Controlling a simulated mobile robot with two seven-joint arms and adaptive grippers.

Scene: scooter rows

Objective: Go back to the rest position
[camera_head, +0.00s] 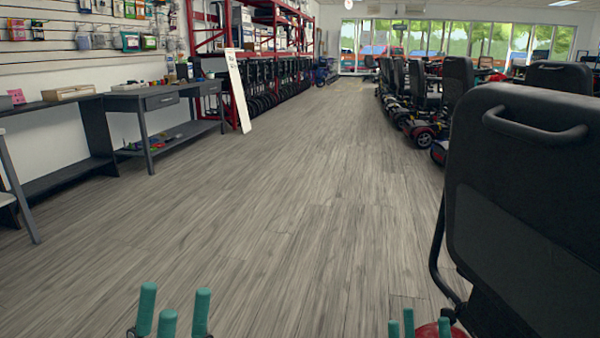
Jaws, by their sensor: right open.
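My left gripper (173,308) shows at the bottom edge, left of the middle. Its teal fingers point up and stand apart, with nothing between them. My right gripper (418,325) shows at the bottom edge, right of the middle. Its teal fingers are apart too, and only their upper parts show. A red part of a scooter (458,332) shows right beside and behind these fingers; I cannot tell whether they touch it. The rest of both grippers and both arms are below the picture.
A large black scooter seat (530,185) stands close on the right. A row of scooters (422,125) runs back behind it. Dark workbenches (165,98), a leaning white board (238,92) and red shelving (275,35) line the left. The wooden floor (270,190) between is clear.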

